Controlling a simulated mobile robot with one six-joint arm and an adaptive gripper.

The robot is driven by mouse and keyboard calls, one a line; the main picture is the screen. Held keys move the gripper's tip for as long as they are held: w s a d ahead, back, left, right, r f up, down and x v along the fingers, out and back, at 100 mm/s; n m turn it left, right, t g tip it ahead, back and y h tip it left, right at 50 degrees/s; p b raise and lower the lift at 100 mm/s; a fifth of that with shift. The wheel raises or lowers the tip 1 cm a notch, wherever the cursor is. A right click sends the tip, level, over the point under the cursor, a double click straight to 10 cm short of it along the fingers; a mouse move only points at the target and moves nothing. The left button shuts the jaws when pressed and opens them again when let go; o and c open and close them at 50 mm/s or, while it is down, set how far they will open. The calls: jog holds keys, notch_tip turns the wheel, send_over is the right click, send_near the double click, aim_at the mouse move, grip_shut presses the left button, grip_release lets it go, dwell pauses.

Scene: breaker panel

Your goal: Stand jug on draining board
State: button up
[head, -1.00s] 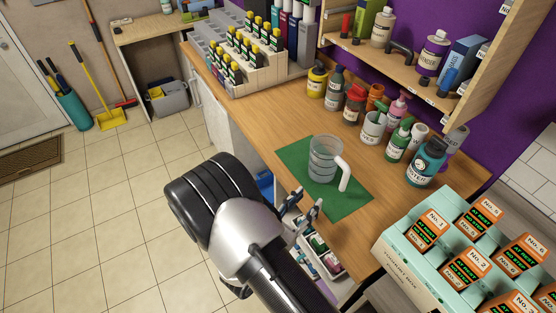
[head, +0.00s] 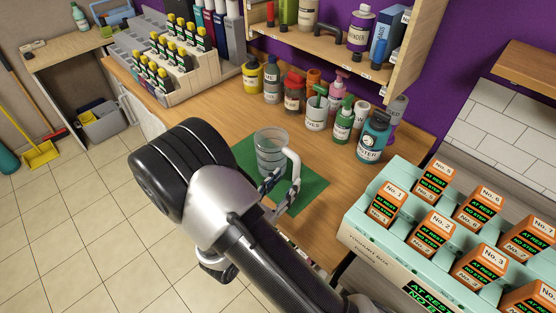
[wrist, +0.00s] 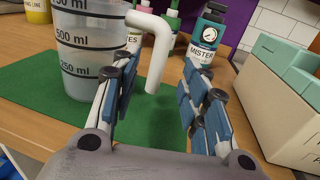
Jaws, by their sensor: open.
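The clear measuring jug (head: 269,150) stands upright on a green mat (head: 312,188) on the wooden counter. Its white handle (head: 294,164) faces right, towards my gripper. In the wrist view the jug (wrist: 88,45) fills the upper left, with volume marks and a greyish content low down. My gripper (head: 280,187) is open at the handle side of the jug. In the wrist view the handle (wrist: 158,60) shows between and beyond the two fingers, nearer the left one. I cannot tell whether a finger touches it. No draining board is recognisable.
Several bottles, including a teal MISTER bottle (head: 373,138), stand behind the mat. A mint box with orange numbered blocks (head: 400,222) is at the right. A bottle rack (head: 180,75) stands at the back left, and a wall shelf (head: 330,50) overhangs the counter.

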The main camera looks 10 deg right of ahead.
aim_at(295, 170)
jog(key=shift+b+x, duration=0.75)
jog(key=shift+x, duration=2.05)
jog(key=shift+r, duration=0.2)
grip_shut()
